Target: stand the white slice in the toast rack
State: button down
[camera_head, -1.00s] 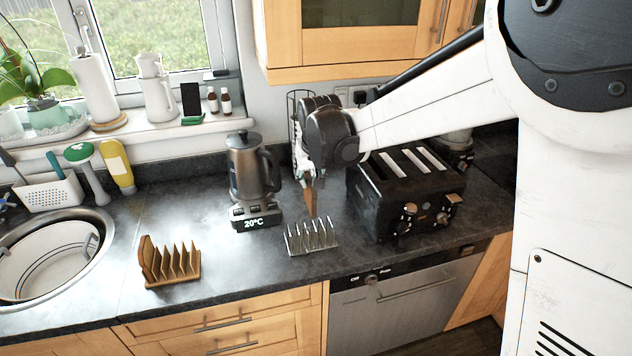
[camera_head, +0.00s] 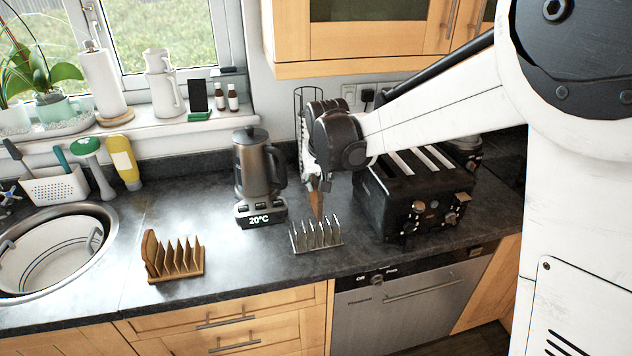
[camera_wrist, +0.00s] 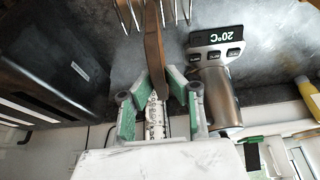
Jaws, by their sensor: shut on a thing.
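My gripper (camera_wrist: 160,85) is shut on a thin slice (camera_wrist: 153,45), seen nearly edge-on with a brown crust edge. Its pale face does not show. In the head view the slice (camera_head: 316,205) hangs upright from my gripper (camera_head: 318,183), with its lower end at the tops of the metal toast rack's wires. Whether it is between two wires or just behind them I cannot tell. The metal toast rack (camera_head: 317,246) stands on the counter; its prongs (camera_wrist: 130,12) also show in the wrist view. A wooden rack (camera_head: 178,274) stands to the left with a brown slice (camera_head: 150,250) in its left end.
A kettle (camera_head: 257,170) on its base stands behind and left of the metal rack. A black toaster (camera_head: 415,190) stands close on its right. The sink (camera_head: 110,225) is at far left. Counter between the two racks is clear.

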aim_at(320, 194)
jog(key=shift+f+b, duration=3.3)
jog(key=shift+f, duration=1)
jog(key=c, duration=1.7)
grip_release()
jog(key=shift+o, duration=0.2)
jog(key=v, duration=1.1)
jog(key=shift+s+d+r, duration=0.1)
jog(key=shift+s+r, duration=0.15)
jog(key=shift+r, duration=0.25)
jog(key=s+d+r+m+t, duration=0.1)
jog(key=s+d+r, duration=0.1)
jog(key=s+d, duration=1.15)
jog(key=s+d+f+m+t, duration=0.1)
jog(key=s+d+f, duration=0.1)
jog(key=s, duration=0.5)
jog(key=s+d+f+h+b, duration=0.1)
jog(key=s+d+f, duration=0.2)
jog(key=s, duration=0.5)
jog(key=shift+f+m+t, duration=0.25)
jog(key=shift+m+t, duration=0.15)
